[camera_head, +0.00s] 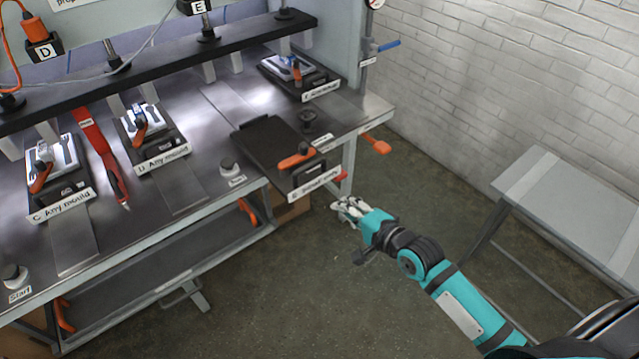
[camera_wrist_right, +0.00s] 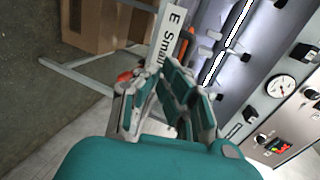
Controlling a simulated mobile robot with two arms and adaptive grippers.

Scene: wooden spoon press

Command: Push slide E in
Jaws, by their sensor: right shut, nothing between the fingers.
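Slide E (camera_head: 262,139) is a black, empty plate at the right end of the press table, sticking out past the front edge. It bears an orange handle (camera_head: 297,156) and a white label (camera_head: 316,185) on its front. The label reading "E Small" also shows in the right wrist view (camera_wrist_right: 170,35), partly hidden by my fingers. My right gripper (camera_head: 341,207) is shut and empty, just in front of and to the right of the label. Whether it touches the slide I cannot tell. In the right wrist view, its fingers (camera_wrist_right: 160,95) point toward the label. My left gripper is not in view.
Slides C (camera_head: 62,205) and D (camera_head: 165,163), and another at the back right (camera_head: 320,97), hold moulds. A black beam (camera_head: 150,70) runs above the table. An orange lever (camera_head: 375,144) juts out at the table's right end. A grey side table (camera_head: 580,200) stands right.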

